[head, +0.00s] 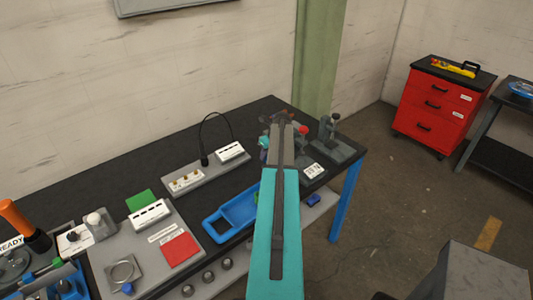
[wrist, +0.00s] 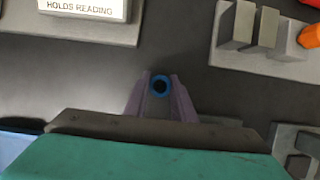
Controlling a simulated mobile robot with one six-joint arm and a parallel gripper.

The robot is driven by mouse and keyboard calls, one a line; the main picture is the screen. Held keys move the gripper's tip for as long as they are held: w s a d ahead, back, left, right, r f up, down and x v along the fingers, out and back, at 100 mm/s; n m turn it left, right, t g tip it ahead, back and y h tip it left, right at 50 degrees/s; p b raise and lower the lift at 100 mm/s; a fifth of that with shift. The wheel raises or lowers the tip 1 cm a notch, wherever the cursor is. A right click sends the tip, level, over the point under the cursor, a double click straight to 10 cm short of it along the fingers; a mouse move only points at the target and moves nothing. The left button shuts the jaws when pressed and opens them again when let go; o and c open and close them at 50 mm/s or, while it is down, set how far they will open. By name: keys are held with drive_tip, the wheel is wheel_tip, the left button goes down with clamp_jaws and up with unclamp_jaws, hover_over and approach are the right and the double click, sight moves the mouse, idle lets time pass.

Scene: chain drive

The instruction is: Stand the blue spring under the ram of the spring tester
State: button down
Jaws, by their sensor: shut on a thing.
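In the wrist view the blue spring (wrist: 161,84) shows end-on as a blue ring with a dark centre. It is between the tips of my gripper (wrist: 160,90), which is shut on it, over a dark bench surface. I cannot tell how far its lower end is above the bench. In the head view my own teal and grey arm hides the gripper and the spring. A grey device with an upright post (head: 329,129) stands at the bench's right end. It may be the spring tester, but its ram cannot be made out.
A grey plate with upright blocks (wrist: 247,28) is upper right. On the bench, a blue tray (head: 222,228) lies left of my arm, near a red square (head: 180,250).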

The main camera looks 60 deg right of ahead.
drive_tip(key=shift+f, duration=0.15)
drive_tip(key=c, duration=1.5)
unclamp_jaws()
drive_tip(key=shift+b+v, duration=2.1)
drive_tip(key=shift+v, duration=4)
drive_tip(key=shift+w, duration=0.15)
